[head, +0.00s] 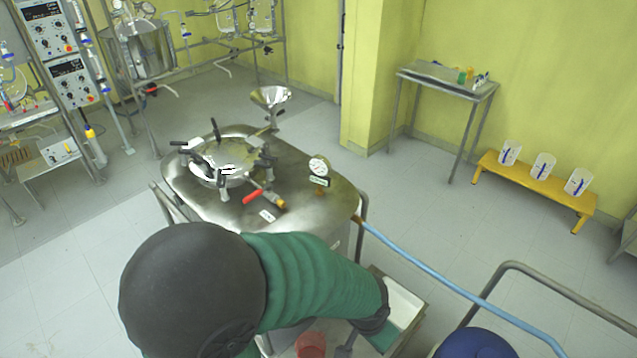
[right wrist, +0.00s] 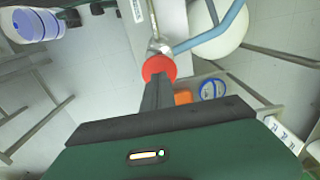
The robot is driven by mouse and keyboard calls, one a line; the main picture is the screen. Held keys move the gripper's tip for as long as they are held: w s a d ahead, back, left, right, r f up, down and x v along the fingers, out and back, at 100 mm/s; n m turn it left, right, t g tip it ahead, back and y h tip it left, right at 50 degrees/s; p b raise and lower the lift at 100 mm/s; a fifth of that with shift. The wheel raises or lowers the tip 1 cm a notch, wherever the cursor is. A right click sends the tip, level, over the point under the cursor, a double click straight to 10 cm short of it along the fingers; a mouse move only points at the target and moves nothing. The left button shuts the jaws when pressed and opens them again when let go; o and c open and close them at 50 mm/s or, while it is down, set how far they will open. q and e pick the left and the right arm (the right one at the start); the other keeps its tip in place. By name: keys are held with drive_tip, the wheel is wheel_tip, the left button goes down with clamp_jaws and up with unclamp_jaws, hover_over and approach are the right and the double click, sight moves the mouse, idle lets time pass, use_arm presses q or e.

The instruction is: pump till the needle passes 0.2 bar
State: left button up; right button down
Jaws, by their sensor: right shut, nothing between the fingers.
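The gauge (head: 318,165) with a white round dial stands on the right side of the steel vessel (head: 325,205) in the head view. Its needle is too small to read. My right arm, in a green sleeve, crosses the bottom of the head view. In the right wrist view my right gripper (right wrist: 157,94) is shut and empty. Its fingertips are at a round red part (right wrist: 160,66) below a grey metal fitting; I cannot tell whether they touch. A red object (head: 311,344) shows at the bottom of the head view. My left gripper is not in view.
A blue hose (head: 435,268) runs from the vessel to the lower right. A grey rail (head: 560,280) and a blue rounded object (head: 474,343) are at lower right. The vessel top has a red-handled valve (head: 254,196). A yellow bench (head: 550,193) stands by the far wall.

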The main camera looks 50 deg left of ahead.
drive_tip(key=shift+d+f, duration=0.15)
idle(0.3)
drive_tip(key=shift+f+b, duration=1)
drive_tip(key=shift+f, duration=0.7)
drive_tip(key=shift+s+f+b, duration=0.1)
drive_tip(key=shift+f+b, duration=1.2)
drive_tip(key=shift+f, duration=1.25)
wheel_tip(320, 180, up, 9)
drive_tip(key=p, duration=0.7)
drive_tip(key=shift+f, duration=0.25)
